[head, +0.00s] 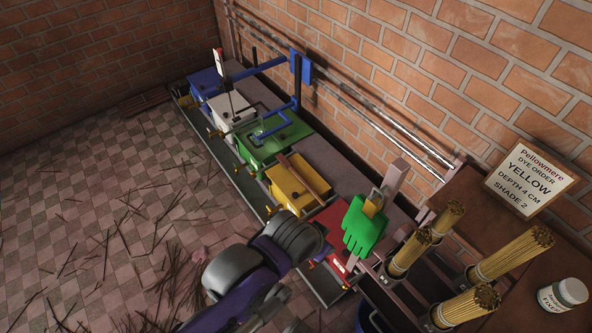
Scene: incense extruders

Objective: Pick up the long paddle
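A brown wooden strip (294,173) lies across the yellow vat (311,178). It may be the long paddle, but I cannot tell for sure. A thin dark rod (231,101) stands at the white vat (234,112). A purple and grey arm of mine reaches in from the bottom, and its far end is in front of the red vat (334,219). No gripper fingers show on it. I see no other gripper, and neither gripper visibly holds anything.
A blue vat (207,83) and a green vat (274,140) share the row along the brick wall. A green glove (364,229) hangs beside the red vat. Loose sticks litter the open floor.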

